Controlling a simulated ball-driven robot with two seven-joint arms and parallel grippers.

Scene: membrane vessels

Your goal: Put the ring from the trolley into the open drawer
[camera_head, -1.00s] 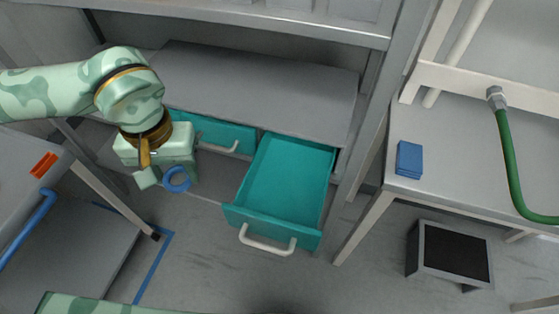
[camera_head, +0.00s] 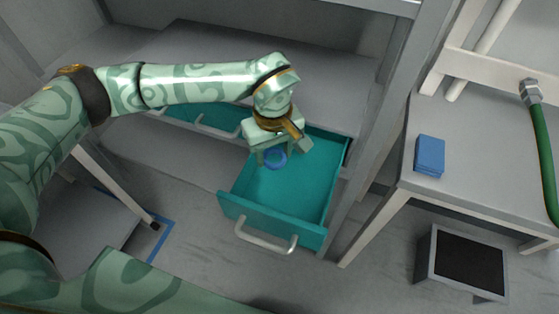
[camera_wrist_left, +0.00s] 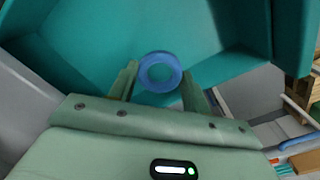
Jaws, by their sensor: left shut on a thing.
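The blue ring (camera_head: 275,158) is held between the fingers of my left gripper (camera_head: 280,156), over the back left part of the open teal drawer (camera_head: 278,193). In the left wrist view the ring (camera_wrist_left: 160,72) sits between the two fingertips of the left gripper (camera_wrist_left: 160,85), with the teal drawer (camera_wrist_left: 100,65) behind it. I cannot tell the exact height of the ring above the drawer floor. The drawer is pulled out and looks empty. My right gripper is not in view.
A shut teal drawer (camera_head: 205,128) is left of the open one. A grey table (camera_head: 480,180) on the right carries a blue box (camera_head: 429,156). A green hose (camera_head: 545,150) hangs there. A dark-fronted box (camera_head: 465,262) stands on the floor.

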